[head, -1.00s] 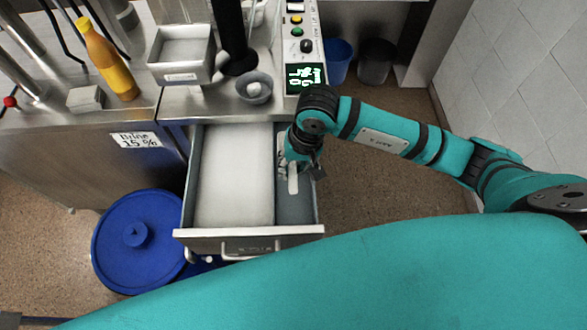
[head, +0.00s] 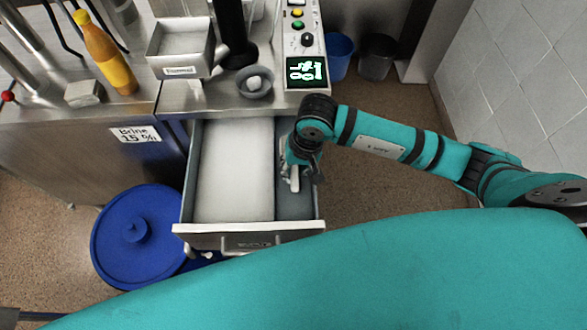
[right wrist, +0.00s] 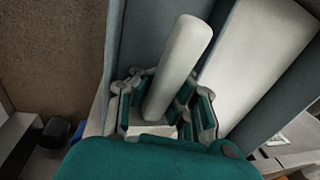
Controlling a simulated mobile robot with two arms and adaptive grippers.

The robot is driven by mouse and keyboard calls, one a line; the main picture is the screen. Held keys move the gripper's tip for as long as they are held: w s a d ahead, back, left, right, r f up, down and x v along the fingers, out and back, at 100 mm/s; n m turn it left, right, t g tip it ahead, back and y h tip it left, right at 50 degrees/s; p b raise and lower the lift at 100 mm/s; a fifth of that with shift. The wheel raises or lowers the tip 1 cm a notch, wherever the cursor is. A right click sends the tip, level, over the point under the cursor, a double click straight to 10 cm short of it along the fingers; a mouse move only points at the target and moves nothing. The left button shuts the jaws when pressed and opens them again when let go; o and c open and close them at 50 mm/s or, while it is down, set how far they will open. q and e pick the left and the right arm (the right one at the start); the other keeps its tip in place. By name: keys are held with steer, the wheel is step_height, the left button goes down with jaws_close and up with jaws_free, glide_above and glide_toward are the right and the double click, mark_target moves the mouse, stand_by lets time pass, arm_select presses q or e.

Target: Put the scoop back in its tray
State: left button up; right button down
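The open drawer (head: 250,240) has a wide compartment full of white grains and a narrow grey tray (head: 296,208) on its right. My right gripper (head: 291,172) points down into this narrow tray. The scoop's pale handle (head: 294,180) shows beneath it. In the right wrist view, the handle (right wrist: 180,65) runs between the two fingers of the right gripper (right wrist: 165,95), with a finger against each side. The scoop's bowl is mostly hidden by the gripper. I cannot tell whether the scoop touches the tray floor. My left gripper is out of view.
A control panel (head: 305,40) and a grey bowl (head: 254,84) are on the counter behind the drawer. A metal container (head: 180,70) and an orange bottle (head: 104,55) stand further left. A blue lidded drum (head: 135,260) is left of the drawer. Floor shows to the right.

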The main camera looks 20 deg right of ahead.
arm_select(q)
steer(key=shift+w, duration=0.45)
arm_select(e)
steer(key=c, duration=1.6)
jaws_free()
steer(key=shift+r+p, duration=0.7)
steer(key=shift+p, duration=0.25)
steer(key=shift+w+d+r, duration=0.1)
steer(key=shift+r, duration=0.15)
arm_select(q)
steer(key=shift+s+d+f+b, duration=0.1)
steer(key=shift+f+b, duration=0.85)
steer(key=shift+b, duration=0.85)
arm_select(e)
step_height(320, 180, up, 11)
steer(key=s+d, duration=0.1)
steer(key=d, duration=0.1)
